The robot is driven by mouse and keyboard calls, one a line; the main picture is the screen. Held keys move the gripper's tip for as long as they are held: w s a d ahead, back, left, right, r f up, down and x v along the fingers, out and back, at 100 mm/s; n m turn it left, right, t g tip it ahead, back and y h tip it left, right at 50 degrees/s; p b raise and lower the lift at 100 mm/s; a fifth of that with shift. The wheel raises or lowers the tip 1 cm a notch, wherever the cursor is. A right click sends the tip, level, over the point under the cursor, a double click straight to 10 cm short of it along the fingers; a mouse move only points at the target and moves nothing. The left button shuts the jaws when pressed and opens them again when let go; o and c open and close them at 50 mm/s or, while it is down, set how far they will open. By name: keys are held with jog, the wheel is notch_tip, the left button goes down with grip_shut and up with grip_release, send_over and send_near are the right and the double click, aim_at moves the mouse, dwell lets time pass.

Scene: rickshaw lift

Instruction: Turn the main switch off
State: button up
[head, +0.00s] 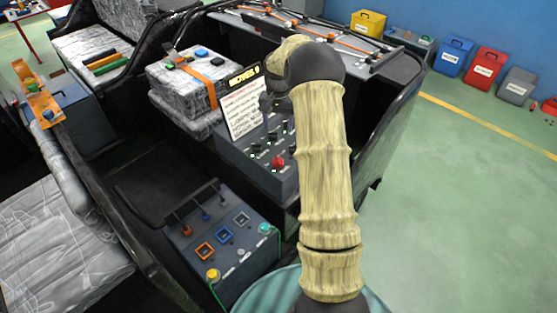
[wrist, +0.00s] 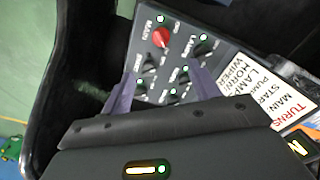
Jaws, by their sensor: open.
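The main switch (wrist: 161,38) is a red rotary knob beside the word MAIN on a dark grey control panel (wrist: 140,62). In the head view the red knob (head: 277,161) sits near the front of the sloped panel. A small lit green dot shows near the knob, but I cannot read its setting. My gripper (wrist: 161,72) is open, its two purple fingers apart over the panel with nothing held between them. The red knob lies beyond the fingertips and no touch shows. In the head view my arm hides most of the gripper.
Several black knobs (wrist: 201,47) with green lights crowd the panel around the red one. A white instruction card (head: 242,108) stands behind the panel. A lower box with coloured buttons (head: 222,240) is at front left. Wrapped boxes (head: 188,85) are behind left. Open green floor lies right.

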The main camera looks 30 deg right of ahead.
aim_at(278, 159)
notch_tip(278, 159, down, 17)
jog(key=shift+f+p, duration=0.2)
jog(key=shift+p, duration=0.65)
jog(key=c, duration=1)
